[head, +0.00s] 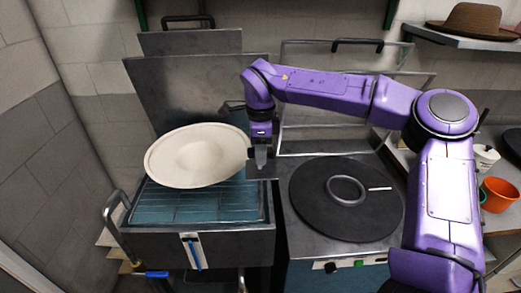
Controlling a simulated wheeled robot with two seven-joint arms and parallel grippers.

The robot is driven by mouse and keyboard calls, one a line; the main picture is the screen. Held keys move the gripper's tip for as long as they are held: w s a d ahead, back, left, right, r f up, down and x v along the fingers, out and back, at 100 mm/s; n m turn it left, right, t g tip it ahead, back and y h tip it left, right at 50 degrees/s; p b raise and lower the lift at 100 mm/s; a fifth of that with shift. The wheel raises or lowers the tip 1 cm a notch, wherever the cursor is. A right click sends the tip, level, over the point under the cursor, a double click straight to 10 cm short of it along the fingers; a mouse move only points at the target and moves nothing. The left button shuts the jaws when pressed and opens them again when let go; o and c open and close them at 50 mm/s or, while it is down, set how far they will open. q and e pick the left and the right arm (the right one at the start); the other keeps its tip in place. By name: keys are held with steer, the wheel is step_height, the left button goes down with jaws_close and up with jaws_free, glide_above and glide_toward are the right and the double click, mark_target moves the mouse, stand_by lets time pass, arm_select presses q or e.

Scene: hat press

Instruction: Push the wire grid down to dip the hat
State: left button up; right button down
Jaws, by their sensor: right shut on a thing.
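A cream hat (195,155) with a wide brim is over the metal vat at the left, slightly tilted. My right gripper (259,158) comes in from the right and is shut on the right edge of the hat's brim. The wire grid (200,205) shows below the hat as thin lines over the blue-green liquid in the vat (205,245). The hat hides the back part of the grid. I cannot tell whether the hat touches the grid. My left gripper is not in view.
A round black plate (346,199) with a metal ring lies on the machine right of the vat. A bent metal handle (112,212) stands at the vat's left side. A brown hat (470,20) is on a shelf; an orange pot (498,194) stands at the right.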

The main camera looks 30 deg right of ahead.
steer(key=b, duration=0.9)
glide_above(260, 217)
steer(key=f, duration=2.1)
steer(key=shift+w+d+f, duration=0.15)
steer(key=shift+w+d, duration=0.1)
steer(key=shift+s+f, duration=0.1)
steer(key=shift+f, duration=0.1)
steer(key=shift+f, duration=0.1)
steer(key=c, duration=0.9)
jaws_free()
steer(key=shift+a, duration=0.1)
steer(key=r, duration=1)
steer(key=shift+w+r, duration=0.2)
steer(key=shift+r, duration=0.05)
